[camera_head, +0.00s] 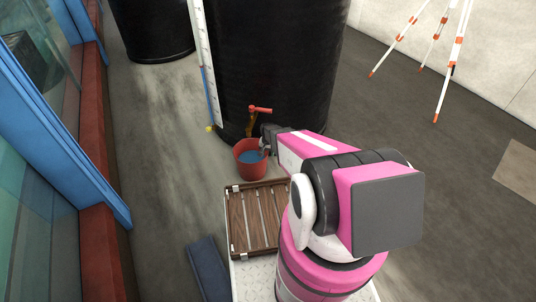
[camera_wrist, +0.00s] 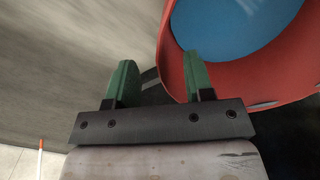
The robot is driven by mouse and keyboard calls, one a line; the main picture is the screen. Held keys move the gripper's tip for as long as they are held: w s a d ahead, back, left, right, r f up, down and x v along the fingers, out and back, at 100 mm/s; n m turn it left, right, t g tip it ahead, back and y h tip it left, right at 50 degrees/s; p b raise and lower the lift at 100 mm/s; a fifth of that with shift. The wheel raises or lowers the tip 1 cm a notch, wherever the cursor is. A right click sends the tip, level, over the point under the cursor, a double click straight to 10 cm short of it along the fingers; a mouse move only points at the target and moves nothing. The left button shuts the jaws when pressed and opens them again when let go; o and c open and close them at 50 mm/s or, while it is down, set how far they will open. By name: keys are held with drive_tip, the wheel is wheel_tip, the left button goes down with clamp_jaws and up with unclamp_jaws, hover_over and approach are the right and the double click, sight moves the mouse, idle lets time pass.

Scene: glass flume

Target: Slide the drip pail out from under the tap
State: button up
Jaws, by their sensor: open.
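The red drip pail (camera_head: 250,171) stands on the floor at the foot of the black tank, with blue liquid inside. It fills the upper right of the wrist view (camera_wrist: 285,78). The tap, with a red handle (camera_head: 260,109) and a brass-coloured body, is on the tank just above the pail. My gripper (camera_head: 265,147) is at the pail's right side, partly hidden by my arm. In the wrist view its green fingers (camera_wrist: 162,78) are apart; the right one overlaps the pail's rim, the left one is clear of it. I cannot tell whether either touches.
The big black tank (camera_head: 290,60) rises behind the pail, with a white measuring staff (camera_head: 203,65) leaning at its left. A slatted wooden tray (camera_head: 231,228) lies in front. The blue-framed glass flume (camera_head: 85,160) runs along the left. Open floor lies between flume and pail.

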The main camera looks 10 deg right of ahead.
drive_tip(key=shift+f, duration=0.35)
clamp_jaws()
drive_tip(key=s+d, duration=0.3)
drive_tip(key=d, duration=0.4)
drive_tip(key=s+d, duration=0.3)
drive_tip(key=d, duration=0.4)
drive_tip(key=shift+s+d, duration=0.25)
drive_tip(key=shift+s, duration=0.05)
idle(3.0)
drive_tip(key=shift+s+d, duration=0.1)
drive_tip(key=shift+d, duration=0.1)
idle(0.4)
